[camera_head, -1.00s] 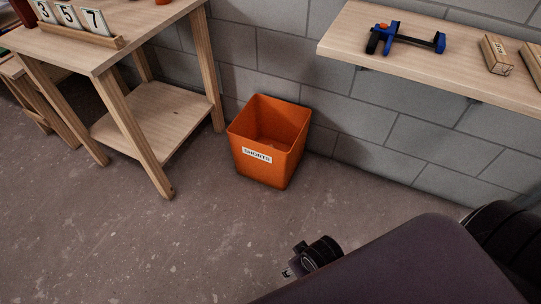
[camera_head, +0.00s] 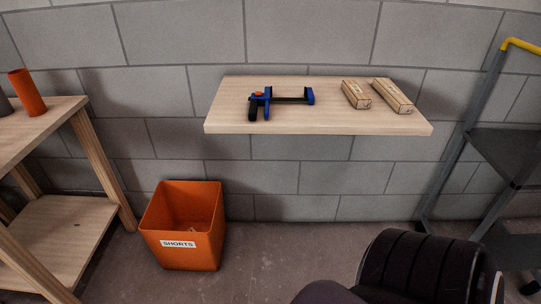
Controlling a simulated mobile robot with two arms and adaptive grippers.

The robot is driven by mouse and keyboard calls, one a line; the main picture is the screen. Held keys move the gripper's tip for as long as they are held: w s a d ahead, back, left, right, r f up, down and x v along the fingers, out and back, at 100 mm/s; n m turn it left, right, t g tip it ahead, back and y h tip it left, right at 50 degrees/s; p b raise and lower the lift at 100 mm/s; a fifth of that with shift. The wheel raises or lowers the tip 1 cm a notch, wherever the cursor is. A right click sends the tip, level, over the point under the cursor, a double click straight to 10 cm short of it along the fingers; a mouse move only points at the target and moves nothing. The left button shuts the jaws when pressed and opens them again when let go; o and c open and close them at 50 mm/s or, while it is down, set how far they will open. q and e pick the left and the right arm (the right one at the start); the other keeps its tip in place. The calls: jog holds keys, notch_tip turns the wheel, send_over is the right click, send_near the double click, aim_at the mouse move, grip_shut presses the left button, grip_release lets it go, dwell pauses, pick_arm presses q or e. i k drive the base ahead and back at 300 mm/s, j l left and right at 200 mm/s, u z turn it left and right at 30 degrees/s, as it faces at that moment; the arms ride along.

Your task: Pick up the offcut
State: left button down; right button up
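Two short pale wooden blocks lie on the wall shelf (camera_head: 320,119), toward its right end. The left block (camera_head: 356,94) is shorter and the right block (camera_head: 392,96) is longer; both have dark marks on them. I cannot tell whether either is the offcut. An orange bin labelled SHORTS (camera_head: 190,250) stands on the floor below and left of the shelf. A small pale patch shows inside it, too unclear to name. Part of my own dark arm shows at the bottom right, well below the shelf. Neither gripper's fingers are in view.
A blue and black clamp (camera_head: 282,98) lies on the shelf's left half. A wooden workbench (camera_head: 50,117) with an orange cylinder (camera_head: 28,93) stands at the left. A grey step ladder with a yellow top rail (camera_head: 521,45) stands at the right.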

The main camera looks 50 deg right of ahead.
aim_at(400, 103)
jog(key=z, duration=2.35)
